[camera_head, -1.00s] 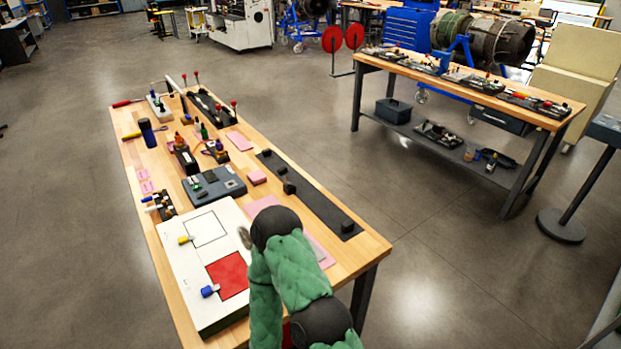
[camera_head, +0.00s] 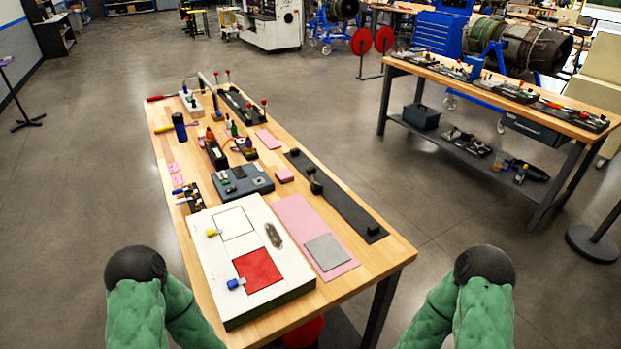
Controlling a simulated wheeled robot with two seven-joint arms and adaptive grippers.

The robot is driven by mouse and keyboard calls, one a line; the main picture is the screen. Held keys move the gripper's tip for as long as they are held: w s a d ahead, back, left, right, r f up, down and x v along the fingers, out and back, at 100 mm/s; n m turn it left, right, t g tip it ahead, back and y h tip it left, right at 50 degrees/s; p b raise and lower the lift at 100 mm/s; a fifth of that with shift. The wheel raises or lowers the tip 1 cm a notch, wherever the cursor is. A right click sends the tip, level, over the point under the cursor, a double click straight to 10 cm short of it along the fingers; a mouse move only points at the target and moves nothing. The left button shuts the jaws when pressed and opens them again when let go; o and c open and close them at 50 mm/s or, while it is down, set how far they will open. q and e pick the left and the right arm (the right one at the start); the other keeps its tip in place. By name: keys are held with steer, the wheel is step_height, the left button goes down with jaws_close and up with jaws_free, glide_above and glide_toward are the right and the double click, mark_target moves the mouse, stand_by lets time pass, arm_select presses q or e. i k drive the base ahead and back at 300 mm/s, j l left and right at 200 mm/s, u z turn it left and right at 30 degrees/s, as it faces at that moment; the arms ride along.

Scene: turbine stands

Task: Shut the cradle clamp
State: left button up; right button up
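I cannot tell for sure which part is the cradle clamp. At the far end of the wooden bench, a dark base (camera_head: 243,108) carries upright levers with red knobs (camera_head: 264,103). Along the bench's right side lies a long dark bar (camera_head: 345,203) with black blocks and a small upright piece (camera_head: 315,184). Whether either is open or shut is too small to tell. My arms, in green sleeves with black joints, show at the lower left and lower right, on either side of the bench's near end. Neither gripper shows in the view.
The wooden bench (camera_head: 390,250) holds a white board (camera_head: 215,268) with a red square, a pink mat (camera_head: 300,212) with a grey plate (camera_head: 325,252), a blue-grey box (camera_head: 262,180) and small tools. A second bench (camera_head: 450,80) stands at right. Open floor (camera_head: 80,170) lies left.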

mark_target(312, 171)
steer(key=l+u, duration=0.95)
steer(key=k+l+u, duration=0.1)
steer(key=l+u, duration=0.25)
steer(key=u, duration=0.15)
